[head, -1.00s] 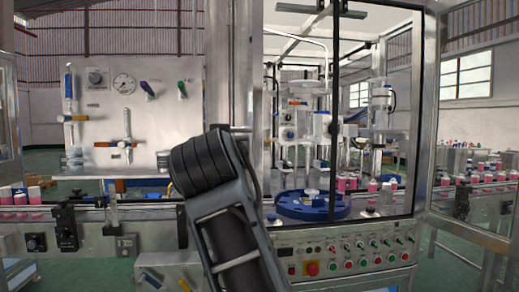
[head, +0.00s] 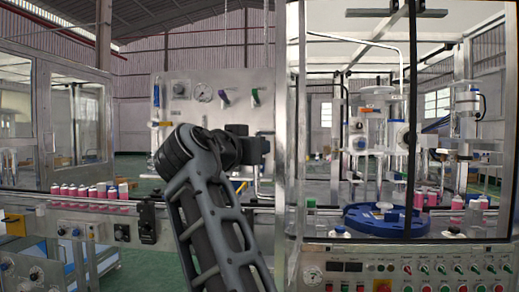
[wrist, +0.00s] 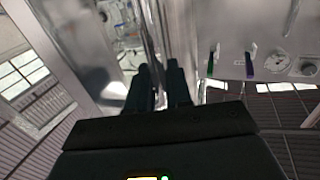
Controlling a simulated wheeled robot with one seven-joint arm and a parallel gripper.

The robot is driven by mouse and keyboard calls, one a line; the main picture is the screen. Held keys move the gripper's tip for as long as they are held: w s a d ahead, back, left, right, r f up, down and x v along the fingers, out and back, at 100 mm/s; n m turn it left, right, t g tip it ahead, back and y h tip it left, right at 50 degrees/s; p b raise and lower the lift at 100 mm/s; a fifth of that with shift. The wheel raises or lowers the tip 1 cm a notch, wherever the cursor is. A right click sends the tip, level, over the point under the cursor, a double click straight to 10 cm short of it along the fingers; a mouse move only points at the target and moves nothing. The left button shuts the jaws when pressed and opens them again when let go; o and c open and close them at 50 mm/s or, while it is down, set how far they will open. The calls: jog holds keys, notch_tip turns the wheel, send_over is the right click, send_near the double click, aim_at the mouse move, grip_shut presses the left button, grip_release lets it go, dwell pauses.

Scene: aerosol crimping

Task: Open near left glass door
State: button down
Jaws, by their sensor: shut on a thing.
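The machine enclosure with glass doors stands at the right of the head view. A tall bright metal strip (head: 291,120) runs along its left side; I cannot tell whether it is a fixed post or the near left door seen edge-on. My gripper (head: 265,151) is at the left of this strip, at mid height. In the wrist view my gripper's two dark fingers (wrist: 160,72) are close together on a thin upright metal bar, the door handle (wrist: 150,38). The fingertips' contact is partly hidden.
Inside the enclosure is a blue round table (head: 385,221) with a filling head above. A button panel (head: 400,268) is below. A conveyor with pink cans (head: 90,192) runs at the left. A gauge panel (head: 212,100) stands behind my arm.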

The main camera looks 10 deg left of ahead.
jog(key=shift+d, duration=0.1)
jog(key=c, duration=1.2)
grip_release()
jog(key=shift+b+v, duration=0.9)
jog(key=shift+v, duration=2.95)
